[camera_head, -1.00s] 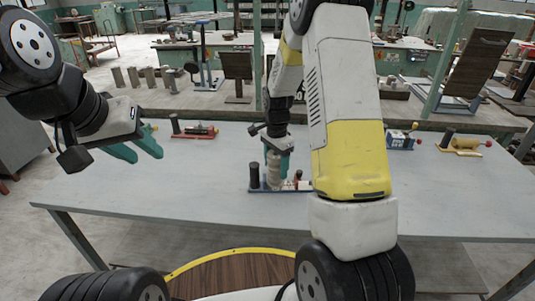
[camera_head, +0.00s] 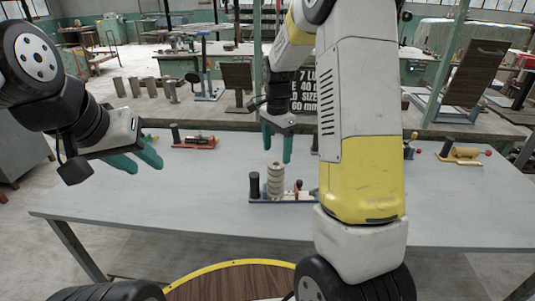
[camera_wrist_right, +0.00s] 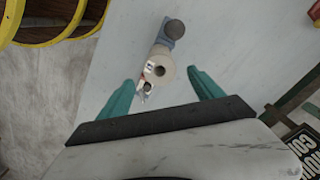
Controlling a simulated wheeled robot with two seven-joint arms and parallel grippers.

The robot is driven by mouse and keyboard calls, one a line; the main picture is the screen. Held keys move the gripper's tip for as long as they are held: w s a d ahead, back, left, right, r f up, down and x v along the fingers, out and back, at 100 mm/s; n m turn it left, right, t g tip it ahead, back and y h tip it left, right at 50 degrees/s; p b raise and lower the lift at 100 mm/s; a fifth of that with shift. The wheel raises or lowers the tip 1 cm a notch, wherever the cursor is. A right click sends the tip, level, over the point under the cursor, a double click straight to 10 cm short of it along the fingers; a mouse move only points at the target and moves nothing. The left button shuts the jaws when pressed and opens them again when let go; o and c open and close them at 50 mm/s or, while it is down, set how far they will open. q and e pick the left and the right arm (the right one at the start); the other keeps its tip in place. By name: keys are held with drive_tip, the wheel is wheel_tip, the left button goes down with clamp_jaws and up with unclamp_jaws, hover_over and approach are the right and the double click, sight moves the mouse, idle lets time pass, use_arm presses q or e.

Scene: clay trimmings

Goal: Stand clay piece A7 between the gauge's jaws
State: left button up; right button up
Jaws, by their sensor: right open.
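A beige, ridged clay piece (camera_head: 275,178) stands upright on the blue-based gauge (camera_head: 262,201), just right of its dark post (camera_head: 254,185). A smaller upright part is on its right; I cannot tell whether either touches it. No A7 mark is legible. In the right wrist view the clay piece (camera_wrist_right: 168,64) shows from above as a ring with a hole, beside the gauge's blue part (camera_wrist_right: 166,42). My right gripper (camera_head: 277,158) is open and empty above the clay piece. My left gripper (camera_head: 142,165) is open and empty at the table's left. My right arm hides the gauge's right end.
The grey table (camera_head: 160,205) is clear around the gauge. A red gauge (camera_head: 197,142) lies at the back left and a yellow one (camera_head: 462,154) at the back right. A signboard (camera_head: 305,92) and several grey blocks (camera_head: 148,86) stand on the bench behind.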

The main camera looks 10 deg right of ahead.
drive_tip(key=s+r+n+t+y, duration=0.25)
drive_tip(key=s+r+n, duration=0.35)
drive_tip(key=s+r, duration=0.6)
drive_tip(key=s+a+r+n+t, duration=0.2)
drive_tip(key=s+n, duration=0.5)
drive_tip(key=s, duration=0.5)
wheel_tip(320, 180, up, 2)
drive_tip(key=shift+s+t, duration=0.15)
drive_tip(key=shift+t, duration=0.7)
